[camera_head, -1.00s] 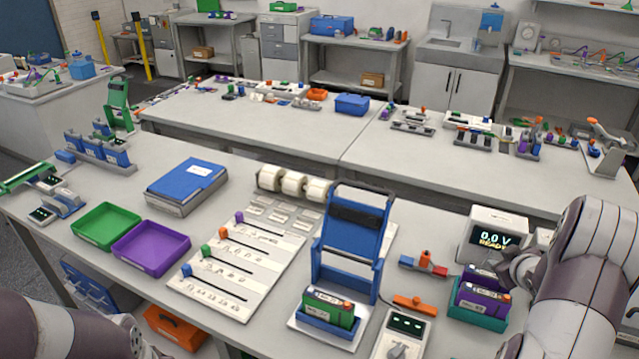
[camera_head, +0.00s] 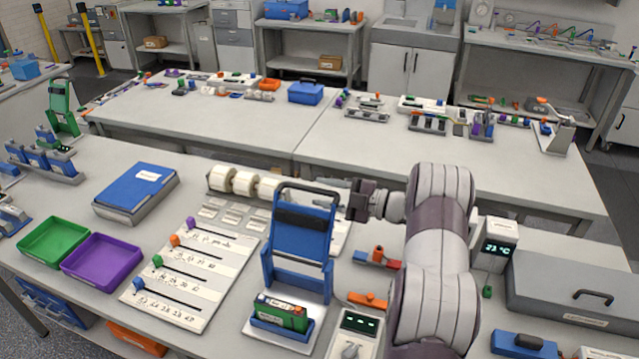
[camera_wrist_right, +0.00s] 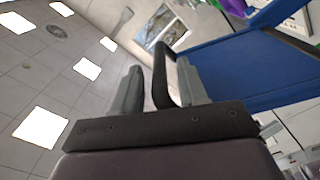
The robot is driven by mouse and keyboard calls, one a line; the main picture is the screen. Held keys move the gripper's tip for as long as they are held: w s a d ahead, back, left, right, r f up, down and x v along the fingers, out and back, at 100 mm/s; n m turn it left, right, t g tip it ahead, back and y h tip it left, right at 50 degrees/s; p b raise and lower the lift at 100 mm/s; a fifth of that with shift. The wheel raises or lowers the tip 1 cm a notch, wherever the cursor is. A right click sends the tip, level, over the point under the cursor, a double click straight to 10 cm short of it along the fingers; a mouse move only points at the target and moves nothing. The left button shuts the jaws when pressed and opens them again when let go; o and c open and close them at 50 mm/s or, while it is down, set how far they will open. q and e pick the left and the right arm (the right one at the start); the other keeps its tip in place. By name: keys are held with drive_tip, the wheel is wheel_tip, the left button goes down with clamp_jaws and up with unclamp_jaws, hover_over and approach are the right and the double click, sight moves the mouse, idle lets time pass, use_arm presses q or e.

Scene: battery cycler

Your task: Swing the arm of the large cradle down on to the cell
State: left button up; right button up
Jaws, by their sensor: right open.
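The large cradle's blue arm (camera_head: 301,243) stands upright behind the green cell (camera_head: 281,310), which sits in the blue cradle base (camera_head: 282,335) on a white plate. A black handle (camera_head: 307,189) forms the top of the arm. My right gripper (camera_head: 340,188) is at the right side of this handle. In the right wrist view, the black handle bar (camera_wrist_right: 160,78) lies between the two open fingers (camera_wrist_right: 158,82), with space beside it. The blue arm panel (camera_wrist_right: 235,75) is to the right there. My left gripper is out of view.
My right arm reaches across the bench, hiding part of it. A grey control box (camera_head: 356,335) and an orange-handled clip (camera_head: 368,300) lie right of the cradle. White rolls (camera_head: 243,183) stand behind, and a slider board (camera_head: 185,280) lies left.

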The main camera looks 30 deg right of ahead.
drive_tip(key=shift+w+a+r, duration=0.1)
drive_tip(key=shift+w+a, duration=0.35)
drive_tip(key=shift+a, duration=0.15)
drive_tip(key=shift+w+d, duration=0.15)
